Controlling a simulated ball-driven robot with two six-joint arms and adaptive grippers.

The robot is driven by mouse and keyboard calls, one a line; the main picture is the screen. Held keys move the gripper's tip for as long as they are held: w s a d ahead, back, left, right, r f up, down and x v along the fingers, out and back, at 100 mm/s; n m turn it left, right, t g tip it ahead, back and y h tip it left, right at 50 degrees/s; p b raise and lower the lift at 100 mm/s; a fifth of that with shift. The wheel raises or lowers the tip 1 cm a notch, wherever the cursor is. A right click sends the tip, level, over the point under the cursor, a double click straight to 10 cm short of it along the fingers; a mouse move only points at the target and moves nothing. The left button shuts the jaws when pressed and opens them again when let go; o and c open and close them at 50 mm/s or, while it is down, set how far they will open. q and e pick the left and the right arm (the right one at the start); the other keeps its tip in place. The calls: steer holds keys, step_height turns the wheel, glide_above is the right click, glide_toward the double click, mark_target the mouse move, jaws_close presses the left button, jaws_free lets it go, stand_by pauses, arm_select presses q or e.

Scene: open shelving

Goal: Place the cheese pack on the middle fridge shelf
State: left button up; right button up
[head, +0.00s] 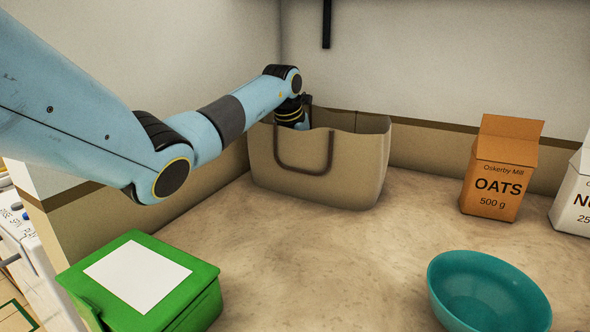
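No cheese pack and no fridge shelf can be made out in the head view. My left arm comes in from the left and reaches over to a beige shopping bag (350,170) with a dark handle, standing against the back corner of the counter. The wrist end of the arm dips behind the bag's front wall into its opening. My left gripper's fingers are hidden there, so I cannot see whether they hold anything. The inside of the bag is also hidden. My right gripper is not in view.
A green box (205,280) with a white label stands at the front left. A teal bowl (485,290) is at the front right. An orange oats carton (500,170) and a white carton (574,200) stand at the right. The counter (320,260) middle is clear.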

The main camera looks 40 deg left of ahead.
arm_select(q)
steer(key=shift+w+f, duration=0.1)
steer(key=shift+f, duration=0.1)
steer(key=c, duration=1.4)
steer(key=shift+r, duration=0.1)
step_height(320, 180, up, 10)
steer(key=shift+f, duration=0.1)
stand_by(0.3)
